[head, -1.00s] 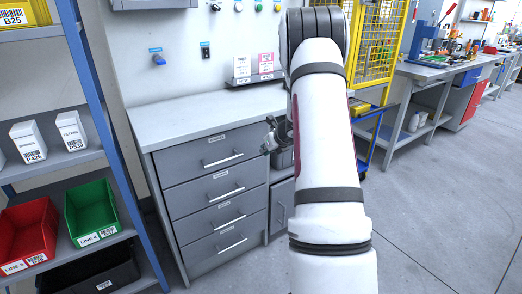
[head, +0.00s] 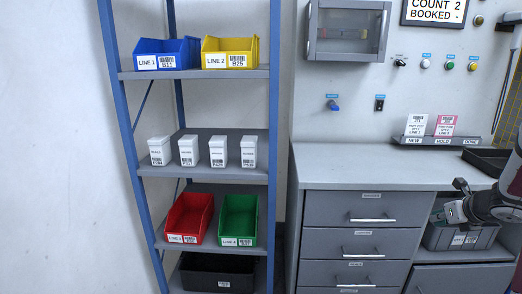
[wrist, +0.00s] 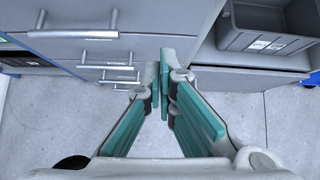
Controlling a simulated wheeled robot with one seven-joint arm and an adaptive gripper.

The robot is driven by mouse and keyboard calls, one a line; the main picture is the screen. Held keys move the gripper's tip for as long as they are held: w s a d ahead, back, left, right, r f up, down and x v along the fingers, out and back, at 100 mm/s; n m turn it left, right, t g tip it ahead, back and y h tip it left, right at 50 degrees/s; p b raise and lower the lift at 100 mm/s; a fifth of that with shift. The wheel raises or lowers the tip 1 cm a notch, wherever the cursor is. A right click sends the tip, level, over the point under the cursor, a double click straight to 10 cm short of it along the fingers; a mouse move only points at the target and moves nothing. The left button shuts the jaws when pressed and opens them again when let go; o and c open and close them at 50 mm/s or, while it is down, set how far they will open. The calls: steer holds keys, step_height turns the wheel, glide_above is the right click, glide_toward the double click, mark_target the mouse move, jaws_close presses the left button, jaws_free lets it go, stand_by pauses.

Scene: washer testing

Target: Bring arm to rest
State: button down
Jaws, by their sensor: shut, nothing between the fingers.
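My gripper (wrist: 162,82) shows in the wrist view with its two teal-padded fingers together at the tips and nothing between them. In the head view my gripper (head: 455,212) is at the right edge, in front of the bench, beside the grey bin. Only a part of my arm shows there. The wrist view looks along the drawer fronts (wrist: 110,45) and down to the floor.
A blue-framed shelf (head: 200,73) with coloured bins and several white boxes stands left. The bench (head: 370,165) has grey drawers (head: 365,210) below. A grey bin (head: 436,237) sits in an opening under the bench. Floor (wrist: 60,125) shows clear below the gripper.

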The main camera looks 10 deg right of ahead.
steer(key=w+a+r+n+y, duration=0.1)
steer(key=a+r+n+y, duration=0.1)
steer(key=a+r+n, duration=0.5)
steer(key=w+a+r+n+y, duration=0.1)
steer(key=a+r+n+y, duration=0.15)
steer(key=a, duration=0.85)
steer(key=s+a+r+n+g+y, duration=0.1)
steer(key=s+a+r+n, duration=0.1)
steer(key=s+a+n, duration=0.3)
steer(key=s+a+r+n+g, duration=0.1)
steer(key=a+r+n, duration=0.15)
steer(key=a, duration=0.55)
steer(key=s+a+r+n+g+y, duration=0.1)
steer(key=s+a+n, duration=0.25)
steer(key=a, duration=0.25)
steer(key=s+a+n+g, duration=0.2)
steer(key=s+a+n, duration=0.15)
steer(key=s, duration=0.25)
steer(key=s+a+n+g, duration=0.1)
steer(key=s+a+n, duration=0.2)
steer(key=s+n, duration=0.25)
steer(key=s+d+f+n+g+h, duration=0.2)
steer(key=s+n+h, duration=0.3)
steer(key=s+n, duration=0.65)
step_height(320, 180, up, 21)
steer(key=s+m+t+p, duration=0.2)
steer(key=t+p, duration=0.1)
steer(key=p, duration=1.6)
steer(key=shift+s+m, duration=0.4)
